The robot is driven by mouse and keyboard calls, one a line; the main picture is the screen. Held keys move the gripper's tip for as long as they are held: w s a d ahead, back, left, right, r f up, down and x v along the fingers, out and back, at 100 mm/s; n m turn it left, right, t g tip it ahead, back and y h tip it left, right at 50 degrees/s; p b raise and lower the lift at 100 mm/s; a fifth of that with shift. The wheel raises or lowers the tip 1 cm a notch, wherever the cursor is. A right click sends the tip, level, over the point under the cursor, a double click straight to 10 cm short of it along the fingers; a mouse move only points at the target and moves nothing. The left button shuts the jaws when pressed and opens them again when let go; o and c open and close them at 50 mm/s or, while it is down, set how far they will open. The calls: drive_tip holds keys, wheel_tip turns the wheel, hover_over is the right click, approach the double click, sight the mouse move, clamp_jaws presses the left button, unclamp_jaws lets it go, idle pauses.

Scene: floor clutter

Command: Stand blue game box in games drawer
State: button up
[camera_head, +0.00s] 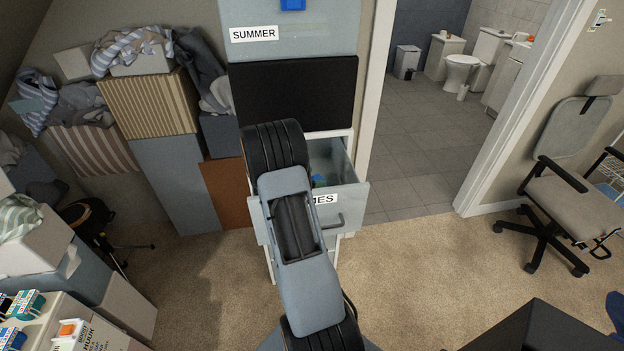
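The games drawer (353,207) is pulled open in the middle of the view. Its white label is partly covered by my arm, and only "MES" shows. A small blue and green thing (318,181) shows inside the drawer, just behind the label. I cannot tell whether it is the blue game box, or whether it stands or lies. My arm reaches over the left part of the drawer and hides much of its inside. My gripper is hidden behind my own arm, so its fingers and anything in them do not show.
A black panel (310,92) and a grey bin labelled "SUMMER" (330,32) are above the drawer. Boxes with clothes, including a striped box (149,104), are stacked at left. An office chair (556,190) stands at right. Carpet (420,265) is clear right of the drawer.

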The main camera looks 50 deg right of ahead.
drive_tip(key=shift+r, duration=0.1)
drive_tip(key=shift+r+p, duration=0.3)
drive_tip(key=shift+p, duration=0.05)
drive_tip(key=shift+r+p, duration=0.5)
drive_tip(key=shift+r, duration=0.05)
drive_tip(key=b+v, duration=0.1)
drive_tip(key=v, duration=0.6)
drive_tip(key=shift+a+f+b, duration=0.2)
drive_tip(key=shift+a+b, duration=0.05)
drive_tip(key=shift+b, duration=0.05)
drive_tip(key=shift+r, duration=0.1)
